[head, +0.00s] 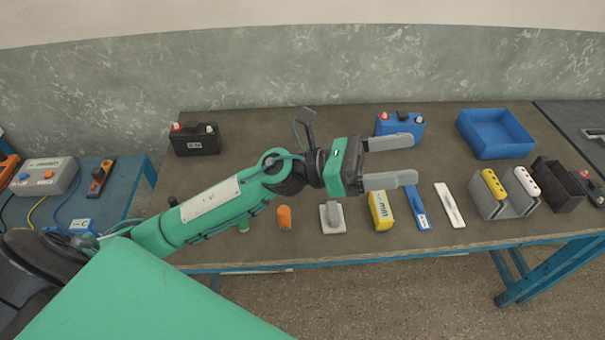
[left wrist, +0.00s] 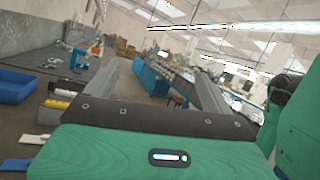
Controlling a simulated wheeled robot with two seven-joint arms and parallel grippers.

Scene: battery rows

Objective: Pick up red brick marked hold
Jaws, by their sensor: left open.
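I cannot make out a red brick marked hold in either view; part of the table is hidden behind my left arm and gripper. My left gripper (head: 414,159) is open and empty over the middle of the table, its two grey fingers pointing right. In the left wrist view the same gripper (left wrist: 157,72) shows its fingers spread apart, with nothing between them but the distant room. My right gripper is not in view.
The table (head: 290,120) carries a black battery (head: 195,141), a blue battery (head: 400,126), a blue bin (head: 495,134), a yellow block (head: 380,211), an orange piece (head: 284,217) and a grey holder (head: 504,206). A side bench (head: 125,200) stands left.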

